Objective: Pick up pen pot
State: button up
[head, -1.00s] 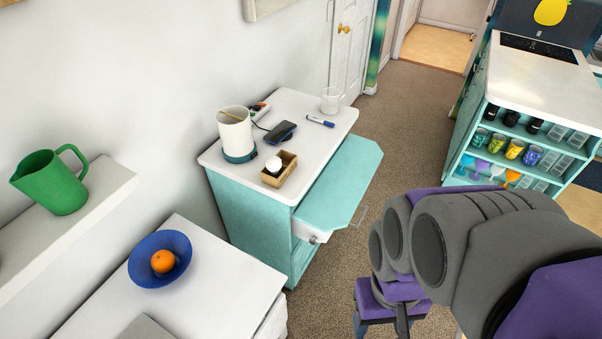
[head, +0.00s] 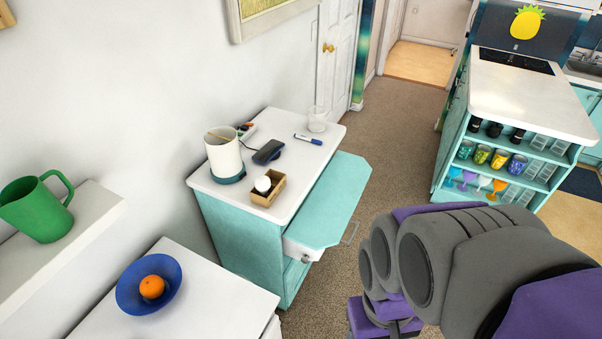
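The pen pot (head: 224,157) is a white cylinder with a teal base, and a thin tan stick pokes out of its top. It stands upright on the left end of the white top (head: 300,153) of a teal cabinet, near the wall. My arm crosses the lower right of the head view, well away from the pot. My gripper's fingertips do not show in the head view.
Carpet (head: 395,130) lies clear between cabinet and island (head: 530,95).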

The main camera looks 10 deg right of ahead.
aim_at(317, 119)
jog(key=i+l+z, duration=0.1)
jog(key=i+z, duration=0.25)
jog(key=i, duration=1)
